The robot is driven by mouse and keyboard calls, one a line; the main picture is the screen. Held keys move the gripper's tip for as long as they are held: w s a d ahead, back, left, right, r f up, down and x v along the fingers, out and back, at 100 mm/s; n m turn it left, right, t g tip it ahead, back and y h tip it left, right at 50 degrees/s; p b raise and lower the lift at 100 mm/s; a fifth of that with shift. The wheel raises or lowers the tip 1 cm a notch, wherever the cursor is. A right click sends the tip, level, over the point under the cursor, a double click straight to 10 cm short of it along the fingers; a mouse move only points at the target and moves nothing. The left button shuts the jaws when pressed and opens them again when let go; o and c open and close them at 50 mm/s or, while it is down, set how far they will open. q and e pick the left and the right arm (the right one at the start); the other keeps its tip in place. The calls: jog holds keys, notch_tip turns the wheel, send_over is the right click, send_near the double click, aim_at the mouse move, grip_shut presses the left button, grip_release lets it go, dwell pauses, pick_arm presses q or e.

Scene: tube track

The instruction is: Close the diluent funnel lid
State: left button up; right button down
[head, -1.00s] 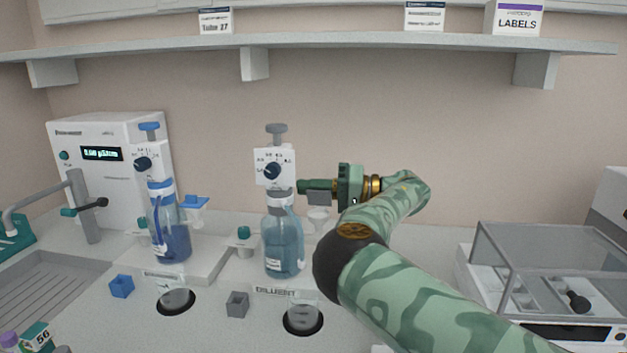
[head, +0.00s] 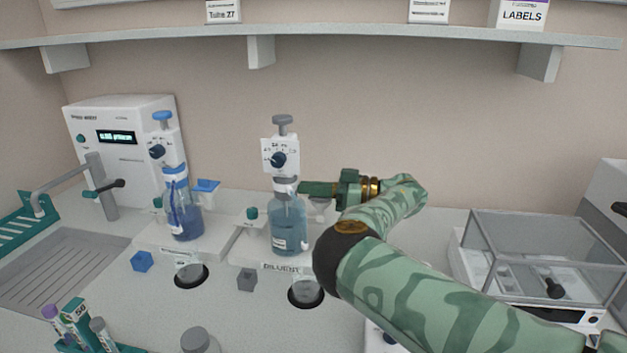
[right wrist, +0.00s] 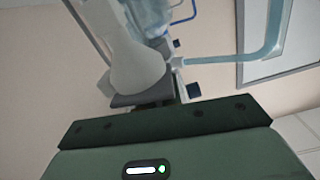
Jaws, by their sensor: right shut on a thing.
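The diluent bottle (head: 289,226) stands upright behind the "DILUENT" label, with a white dispenser head on top. Its pale funnel (head: 320,207) is at its right side, mostly hidden by my right arm. In the right wrist view the funnel (right wrist: 137,68) has its wide end towards my gripper, with a dark grey lid (right wrist: 130,99) across or very near its mouth. I cannot tell whether the lid is fully seated. My right gripper (head: 306,188) reaches in from the right beside the bottle neck, shut on what looks like the lid's edge. My left gripper is not in view.
A second blue bottle (head: 183,212) with a blue funnel lid (head: 206,186) stands to the left. A glass-walled balance (head: 545,255) is at the right. A tube rack (head: 85,335) is at the front left. A shelf (head: 330,37) runs above.

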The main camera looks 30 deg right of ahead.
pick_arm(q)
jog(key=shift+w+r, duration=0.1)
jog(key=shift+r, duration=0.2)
pick_arm(e)
jog(key=shift+s+a+f+n, duration=0.1)
jog(key=shift+f+n, duration=0.25)
jog(key=shift+n, duration=0.55)
jog(key=c, duration=1.6)
grip_release()
jog(key=shift+s+d+p, duration=0.2)
jog(key=shift+d+p, duration=0.05)
jog(key=shift+p, duration=0.15)
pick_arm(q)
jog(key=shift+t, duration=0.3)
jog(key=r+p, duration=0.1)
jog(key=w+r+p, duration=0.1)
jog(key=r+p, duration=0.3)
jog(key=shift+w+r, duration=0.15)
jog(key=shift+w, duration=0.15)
pick_arm(e)
jog(key=v, duration=0.7)
